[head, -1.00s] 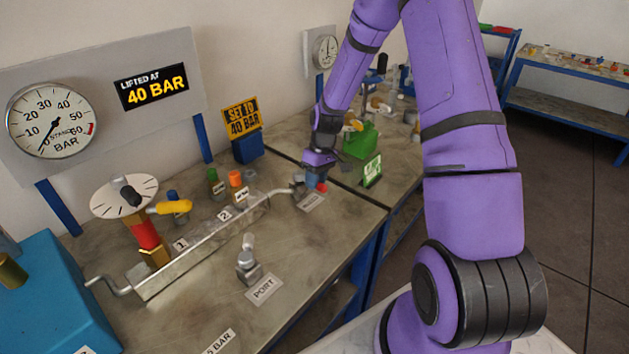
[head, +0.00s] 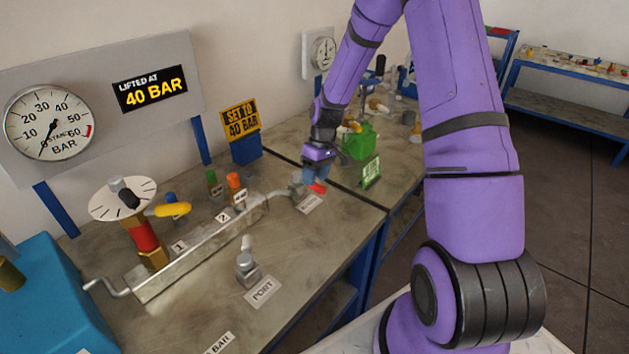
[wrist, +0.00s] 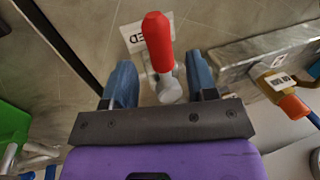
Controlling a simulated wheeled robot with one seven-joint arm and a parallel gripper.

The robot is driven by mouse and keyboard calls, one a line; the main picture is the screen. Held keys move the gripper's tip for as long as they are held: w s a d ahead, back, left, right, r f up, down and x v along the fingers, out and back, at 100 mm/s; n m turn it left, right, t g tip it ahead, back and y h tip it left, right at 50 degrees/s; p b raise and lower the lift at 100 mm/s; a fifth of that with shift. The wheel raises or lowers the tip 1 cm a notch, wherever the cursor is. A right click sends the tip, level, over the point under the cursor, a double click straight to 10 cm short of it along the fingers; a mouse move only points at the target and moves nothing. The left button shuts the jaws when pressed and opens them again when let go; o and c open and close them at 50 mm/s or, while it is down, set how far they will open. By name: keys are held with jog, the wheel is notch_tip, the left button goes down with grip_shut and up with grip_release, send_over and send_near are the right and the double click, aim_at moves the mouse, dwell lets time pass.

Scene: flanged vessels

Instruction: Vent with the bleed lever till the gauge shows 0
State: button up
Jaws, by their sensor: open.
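The bleed lever (head: 318,188) has a red handle and sits at the right end of the metal manifold. In the wrist view its red handle (wrist: 157,42) points up the picture, with a grey metal body below. My gripper (head: 313,176) is open above the lever; in the wrist view its blue fingers (wrist: 159,78) stand on either side of the lever, with visible gaps. The gauge (head: 49,121) on the grey panel has its needle pointing down-left, below the 10 mark; the exact reading is too small to tell.
A display (head: 150,88) reads "LIFTED AT 40 BAR". The manifold (head: 195,250) carries several coloured valves and a yellow-handled relief valve (head: 172,209). A port fitting (head: 248,264) stands in front. A green container (head: 359,143) stands behind and right of my gripper.

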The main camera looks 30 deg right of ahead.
jog(key=v, duration=0.8)
jog(key=shift+r, duration=0.4)
jog(key=shift+d, duration=0.1)
jog(key=s+a+r+m+t+h, duration=0.1)
jog(key=s+a+r, duration=0.2)
jog(key=s+r, duration=0.45)
jog(key=s+a+r+m+t+h, duration=0.15)
jog(key=s+a+r, duration=0.25)
jog(key=r, duration=0.7)
jog(key=s+a+r+t, duration=0.1)
jog(key=s+r+t, duration=0.1)
jog(key=s, duration=0.7)
jog(key=s+a+r+m+t, duration=0.1)
jog(key=s+a+r+t, duration=0.1)
jog(key=s+r, duration=0.3)
jog(key=shift+s, duration=2.3)
jog(key=shift+m, duration=0.25)
dwell(0.9)
